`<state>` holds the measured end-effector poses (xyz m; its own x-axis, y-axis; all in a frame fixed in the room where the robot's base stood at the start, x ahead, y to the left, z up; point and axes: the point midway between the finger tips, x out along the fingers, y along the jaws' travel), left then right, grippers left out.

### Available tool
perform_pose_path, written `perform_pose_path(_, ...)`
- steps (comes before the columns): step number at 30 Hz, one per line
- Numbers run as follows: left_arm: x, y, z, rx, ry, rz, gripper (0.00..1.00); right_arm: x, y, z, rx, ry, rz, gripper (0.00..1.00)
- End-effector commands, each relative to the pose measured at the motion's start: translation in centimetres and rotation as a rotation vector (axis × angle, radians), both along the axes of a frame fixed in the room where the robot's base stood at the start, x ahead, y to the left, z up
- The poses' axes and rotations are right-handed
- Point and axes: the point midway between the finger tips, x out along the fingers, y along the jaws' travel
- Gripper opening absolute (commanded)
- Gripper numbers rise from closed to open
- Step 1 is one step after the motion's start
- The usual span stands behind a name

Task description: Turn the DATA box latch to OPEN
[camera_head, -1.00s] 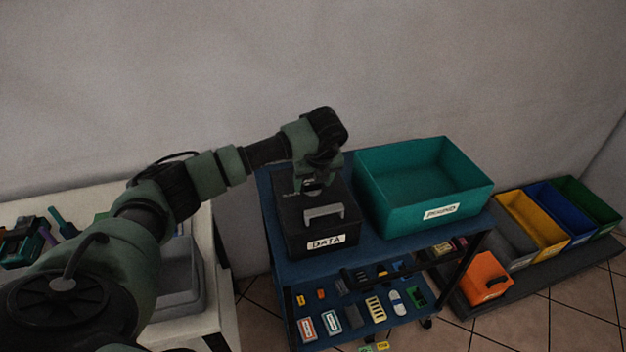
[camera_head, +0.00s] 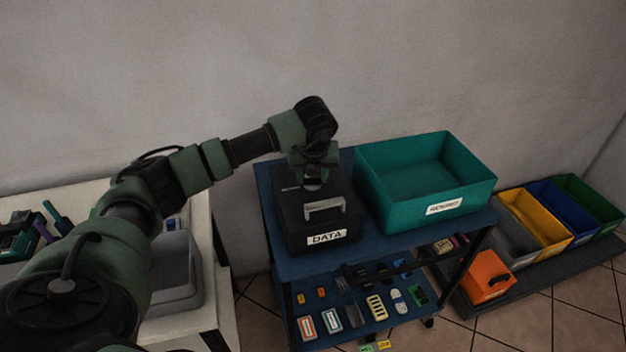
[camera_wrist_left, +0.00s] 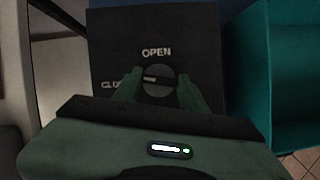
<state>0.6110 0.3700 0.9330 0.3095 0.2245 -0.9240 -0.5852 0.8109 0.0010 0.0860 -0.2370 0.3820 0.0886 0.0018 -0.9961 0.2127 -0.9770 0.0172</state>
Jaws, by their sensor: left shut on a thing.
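The black DATA box (camera_head: 317,226) stands on the blue cart, its handle and white label facing me. In the left wrist view its dark lid (camera_wrist_left: 198,30) shows OPEN at the top and a partly hidden word starting "CL" at the left. The round grey latch (camera_wrist_left: 157,70) sits between these words, its pale mark pointing left toward "CL". My left gripper (camera_wrist_left: 159,80) is shut on the latch, one finger on each side. In the head view my left gripper (camera_head: 314,179) is low over the box's lid; the latch is hidden there. My right gripper is not in view.
A teal bin (camera_head: 385,208) with a white label stands close to the box's right. Small parts lie on the cart's lower shelf (camera_head: 345,338). Colored bins and an orange box (camera_head: 487,275) are at the right. A white table (camera_head: 222,300) with a grey bin is at the left.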

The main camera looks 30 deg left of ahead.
Motion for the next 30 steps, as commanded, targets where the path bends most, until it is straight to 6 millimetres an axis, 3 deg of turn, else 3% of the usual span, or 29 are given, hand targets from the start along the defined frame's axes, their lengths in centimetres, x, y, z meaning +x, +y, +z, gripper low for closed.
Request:
perform_pose_path(1,0.0,0.2,-0.4,0.001,-0.003,-0.039,0.01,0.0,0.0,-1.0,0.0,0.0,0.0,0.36)
perform_pose_path(12,0.0,0.4,-0.3,0.0,-0.005,-0.39,0.01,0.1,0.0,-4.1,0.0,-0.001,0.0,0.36)
perform_pose_path(30,0.0,0.7,0.1,-0.002,-0.004,-0.954,0.01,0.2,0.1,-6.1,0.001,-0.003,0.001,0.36)
